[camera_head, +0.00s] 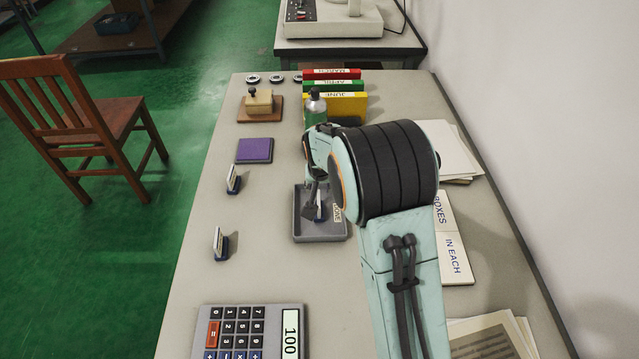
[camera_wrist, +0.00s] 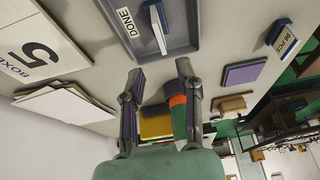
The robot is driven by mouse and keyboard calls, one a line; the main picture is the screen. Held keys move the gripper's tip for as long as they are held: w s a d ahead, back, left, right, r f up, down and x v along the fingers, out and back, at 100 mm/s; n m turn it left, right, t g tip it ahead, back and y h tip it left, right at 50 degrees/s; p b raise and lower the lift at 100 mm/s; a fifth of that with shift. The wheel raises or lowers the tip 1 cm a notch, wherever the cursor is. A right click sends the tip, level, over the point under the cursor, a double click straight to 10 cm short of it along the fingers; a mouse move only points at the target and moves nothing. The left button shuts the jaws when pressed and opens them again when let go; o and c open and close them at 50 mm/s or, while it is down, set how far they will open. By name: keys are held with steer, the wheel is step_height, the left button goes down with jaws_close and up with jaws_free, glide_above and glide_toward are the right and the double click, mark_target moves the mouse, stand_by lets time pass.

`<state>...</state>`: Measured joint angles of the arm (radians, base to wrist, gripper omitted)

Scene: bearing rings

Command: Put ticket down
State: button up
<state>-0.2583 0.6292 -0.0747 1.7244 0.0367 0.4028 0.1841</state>
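A white ticket in a blue holder (camera_wrist: 158,30) stands upright in the grey tray (camera_wrist: 185,47) marked DONE. In the head view this ticket (camera_head: 320,209) is partly hidden by my gripper (camera_head: 314,200) above the tray (camera_head: 318,239). In the wrist view my gripper (camera_wrist: 160,70) is open, with its two fingers wide apart and nothing between them. The ticket is just beyond the fingertips and looks clear of them. Two more tickets in blue holders stand on the desk left of the tray, one farther back (camera_head: 233,180) and one nearer (camera_head: 220,243).
A purple pad (camera_head: 255,150), a stamp on a wooden base (camera_head: 260,105), a green bottle (camera_head: 315,106) and coloured binders (camera_head: 350,107) stand beyond the tray. A calculator (camera_head: 250,332) is at the front. Papers (camera_head: 445,150) and cards (camera_head: 456,250) lie on the right.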

steer(key=s+d+r+g, duration=0.1)
steer(key=s+d+r, duration=0.1)
steer(key=s+r, duration=0.5)
steer(key=s+d+r+g, duration=0.1)
steer(key=s+d+r, duration=0.25)
steer(key=s, duration=0.75)
steer(key=s+n+g, duration=0.1)
steer(key=s+g, duration=0.1)
steer(key=s, duration=1.5)
steer(key=shift+d+r+g+y, duration=0.4)
steer(key=shift+d+r, duration=0.05)
